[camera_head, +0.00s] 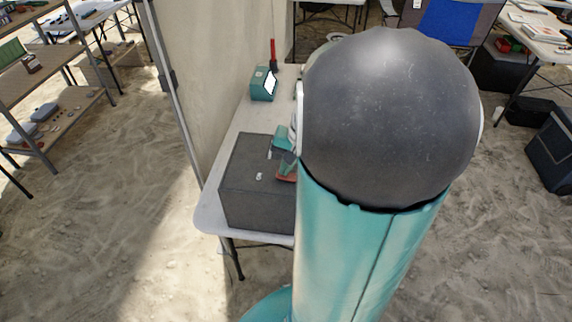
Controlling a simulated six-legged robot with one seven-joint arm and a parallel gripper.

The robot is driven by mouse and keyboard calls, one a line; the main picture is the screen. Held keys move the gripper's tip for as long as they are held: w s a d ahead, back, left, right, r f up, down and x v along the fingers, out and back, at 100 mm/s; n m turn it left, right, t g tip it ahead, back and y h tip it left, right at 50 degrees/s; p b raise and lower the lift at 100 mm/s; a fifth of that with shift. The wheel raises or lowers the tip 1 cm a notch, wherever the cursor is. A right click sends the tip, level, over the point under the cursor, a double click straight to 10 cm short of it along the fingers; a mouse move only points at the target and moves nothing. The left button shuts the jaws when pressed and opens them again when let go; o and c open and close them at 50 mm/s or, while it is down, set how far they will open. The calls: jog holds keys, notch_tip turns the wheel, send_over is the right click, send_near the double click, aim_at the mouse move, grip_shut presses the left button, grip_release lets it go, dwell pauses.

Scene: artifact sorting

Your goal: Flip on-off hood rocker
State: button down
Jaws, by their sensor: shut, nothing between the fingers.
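A dark grey box (250,185) sits on the near end of the white table. A small white piece (259,176), possibly the rocker, shows on its top; which way it is tipped is too small to tell. My gripper (282,166) shows only in part, as teal and reddish pieces at the right side of the box top, just right of the white piece. It is shut and holds nothing. Whether it touches the box cannot be told. My own arm hides the rest of the gripper and the right part of the box.
A canvas wall (200,80) with a pole runs along the table's left. Shelves (45,80) stand far left; open sand lies between.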

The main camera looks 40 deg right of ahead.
jog(key=shift+w, duration=0.1)
jog(key=shift+a+f, duration=0.15)
jog(key=shift+f, duration=0.05)
jog(key=shift+s+d, duration=0.6)
jog(key=shift+s, duration=0.1)
